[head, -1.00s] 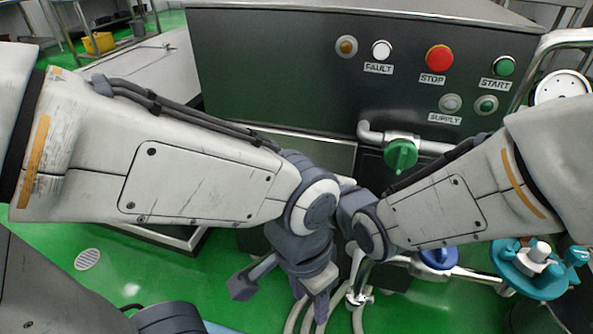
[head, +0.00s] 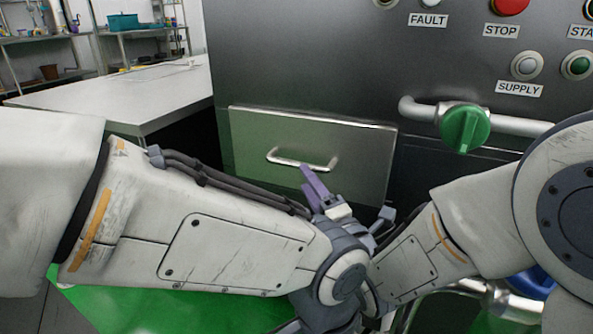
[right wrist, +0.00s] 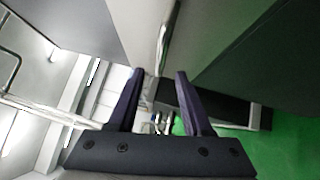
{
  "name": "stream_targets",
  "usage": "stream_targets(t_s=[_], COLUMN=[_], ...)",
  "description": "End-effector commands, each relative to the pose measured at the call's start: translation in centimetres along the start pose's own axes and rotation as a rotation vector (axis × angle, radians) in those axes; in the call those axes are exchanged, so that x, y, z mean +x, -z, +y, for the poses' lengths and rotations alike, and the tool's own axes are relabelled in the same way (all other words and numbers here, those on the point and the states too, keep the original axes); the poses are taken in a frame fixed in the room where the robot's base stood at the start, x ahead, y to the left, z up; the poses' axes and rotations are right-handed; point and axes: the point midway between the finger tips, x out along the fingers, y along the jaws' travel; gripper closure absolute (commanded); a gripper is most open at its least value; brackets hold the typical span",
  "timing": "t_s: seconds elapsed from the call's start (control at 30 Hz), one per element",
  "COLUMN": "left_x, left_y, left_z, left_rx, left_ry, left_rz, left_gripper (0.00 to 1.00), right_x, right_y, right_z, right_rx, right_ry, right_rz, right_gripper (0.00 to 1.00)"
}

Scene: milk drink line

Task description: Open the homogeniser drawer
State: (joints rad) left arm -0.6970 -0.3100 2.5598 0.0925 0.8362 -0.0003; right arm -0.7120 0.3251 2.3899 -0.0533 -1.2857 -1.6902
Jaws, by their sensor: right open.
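The homogeniser drawer (head: 240,140) is a flat metal front low on the steel cabinet in the head view, and it looks shut. Its bar handle (head: 290,163) runs level across the front. A bright bar (right wrist: 165,40), which looks like the handle, shows beyond the gap between the tips. I cannot tell whether they touch it. My left arm crosses the head view, but its gripper is not visible.
A green valve knob (head: 464,129) on a pipe sticks out right of the drawer. The red STOP button (head: 509,5) and other buttons are above it. A white table (head: 120,95) stands left of the cabinet. My two arms lie close together in front.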

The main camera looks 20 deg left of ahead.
Motion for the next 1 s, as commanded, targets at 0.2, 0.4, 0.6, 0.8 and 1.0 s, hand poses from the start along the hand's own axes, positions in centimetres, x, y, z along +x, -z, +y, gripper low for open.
stream_targets(t_s=[0.2,0.4,0.6,0.8,1.0], left_x=[1.4,1.9,2.0,2.0,2.0], left_y=[-0.1,-0.1,-0.1,-0.1,-0.1], left_z=[-0.1,-0.1,-0.1,-0.1,-0.1], left_rx=[0.000,0.000,0.000,0.000,0.000], left_ry=[0.000,0.000,0.000,0.000,0.000], left_rz=[0.000,0.000,0.000,0.000,0.000], left_gripper=[0.50,0.50,0.50,0.50,0.50], right_x=[4.2,6.4,7.0,7.0,7.0], right_y=[0.0,-0.2,-0.2,-0.2,-0.2], right_z=[-0.3,-0.2,-0.1,-0.1,-0.1], right_rx=[0.001,0.001,0.001,0.001,0.001], right_ry=[-0.002,0.002,0.002,0.003,0.003], right_rz=[-0.001,-0.003,-0.003,-0.002,-0.002], right_gripper=[0.50,0.50,0.50,0.58,1.00])
